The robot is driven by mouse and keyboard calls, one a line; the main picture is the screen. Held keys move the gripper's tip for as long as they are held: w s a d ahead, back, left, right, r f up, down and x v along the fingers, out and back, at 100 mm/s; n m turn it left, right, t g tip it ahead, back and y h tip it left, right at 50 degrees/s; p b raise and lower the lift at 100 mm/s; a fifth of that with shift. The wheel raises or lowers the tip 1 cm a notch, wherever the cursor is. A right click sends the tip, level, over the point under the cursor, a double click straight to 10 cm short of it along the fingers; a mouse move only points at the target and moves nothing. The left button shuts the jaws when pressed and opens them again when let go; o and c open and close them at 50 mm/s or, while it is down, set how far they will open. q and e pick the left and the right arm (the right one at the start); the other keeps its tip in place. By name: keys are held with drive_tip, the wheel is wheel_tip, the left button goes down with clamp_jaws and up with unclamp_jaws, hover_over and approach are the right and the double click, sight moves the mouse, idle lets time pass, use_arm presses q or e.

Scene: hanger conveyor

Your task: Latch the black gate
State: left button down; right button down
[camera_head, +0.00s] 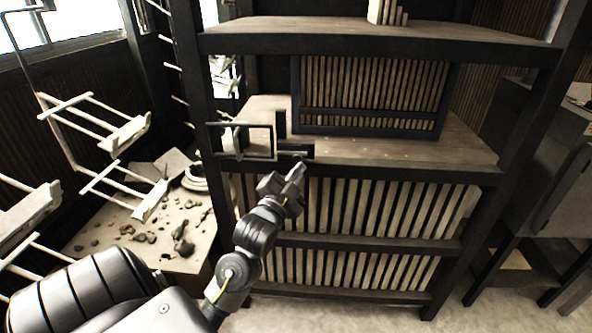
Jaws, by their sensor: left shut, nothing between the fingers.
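A small black rectangular frame, which looks like the black gate (272,141), stands at the front left edge of the middle shelf, beside the left post. A dark bar or latch piece (297,147) sits at its right side; whether it is engaged I cannot tell. My left gripper (297,172) is shut and empty, just below and in front of this bar, with its fingers pointing up. A small gap seems to lie between them, but contact is hard to judge. My right gripper is not in view.
The dark wooden shelf (400,166) has slatted panels above and below the board. Hanger racks (105,125) hang at the left over a table (190,262) with several dark stones. A grey cabinet (560,150) stands at the right. The shelf board's right part is clear.

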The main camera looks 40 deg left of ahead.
sight(300, 160)
use_arm(q)
drive_tip(key=w+a, duration=0.1)
drive_tip(key=w, duration=0.1)
drive_tip(key=w+a+p, duration=0.1)
drive_tip(key=w+a, duration=0.1)
drive_tip(key=w+a+p, duration=0.1)
drive_tip(key=w, duration=0.1)
drive_tip(key=shift+a+f, duration=0.25)
drive_tip(key=shift+f, duration=0.15)
drive_tip(key=shift+w+f, duration=0.1)
drive_tip(key=shift+w, duration=0.05)
drive_tip(key=shift+p, duration=0.3)
